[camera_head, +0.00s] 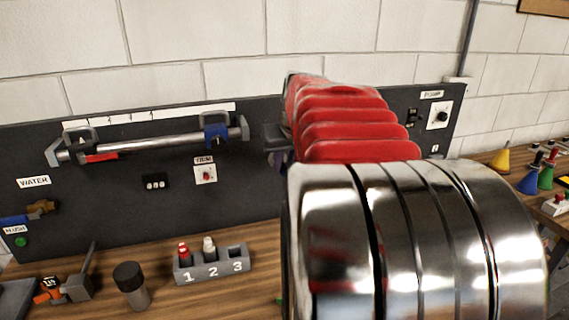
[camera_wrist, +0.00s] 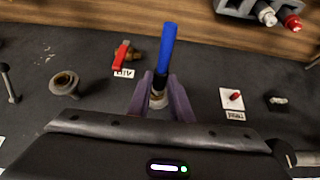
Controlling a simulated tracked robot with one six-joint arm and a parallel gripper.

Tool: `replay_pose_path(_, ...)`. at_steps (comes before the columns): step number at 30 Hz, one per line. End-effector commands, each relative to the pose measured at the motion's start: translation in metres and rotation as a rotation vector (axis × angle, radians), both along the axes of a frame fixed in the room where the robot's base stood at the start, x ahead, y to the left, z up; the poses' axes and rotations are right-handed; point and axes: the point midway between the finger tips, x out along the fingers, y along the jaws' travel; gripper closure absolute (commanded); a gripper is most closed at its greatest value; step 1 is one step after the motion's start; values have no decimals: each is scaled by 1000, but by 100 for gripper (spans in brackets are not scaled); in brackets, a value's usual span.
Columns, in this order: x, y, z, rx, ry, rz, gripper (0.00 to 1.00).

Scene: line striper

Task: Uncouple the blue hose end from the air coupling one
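The blue hose end (camera_wrist: 167,48) shows in the wrist view, which sees the panel upside down. Its black sleeve (camera_wrist: 160,81) runs into a pale metal coupling (camera_wrist: 157,100) on the dark panel. My gripper (camera_wrist: 160,84) has its two purple fingers on either side of the sleeve. They look closed against it, with no clear gap. The coupling's lower part is hidden behind my gripper body. In the head view my arm hides the hose end, and only a bit of my gripper (camera_head: 278,157) shows.
A red-handled valve (camera_wrist: 121,57) with an AIR label sits close beside the hose. An empty round fitting (camera_wrist: 64,83) is further left. A red switch (camera_wrist: 235,97) is to the right. A numbered holder (camera_head: 212,266) and a dark cylinder (camera_head: 131,286) stand on the wooden bench.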

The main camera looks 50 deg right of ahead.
Motion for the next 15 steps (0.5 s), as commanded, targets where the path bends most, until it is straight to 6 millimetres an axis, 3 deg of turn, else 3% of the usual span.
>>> replay_pose_path(7, 0, 0, 0, 0, 0, 0, 99)
replay_pose_path(15, -1, 0, 0, -1, -1, 0, 100)
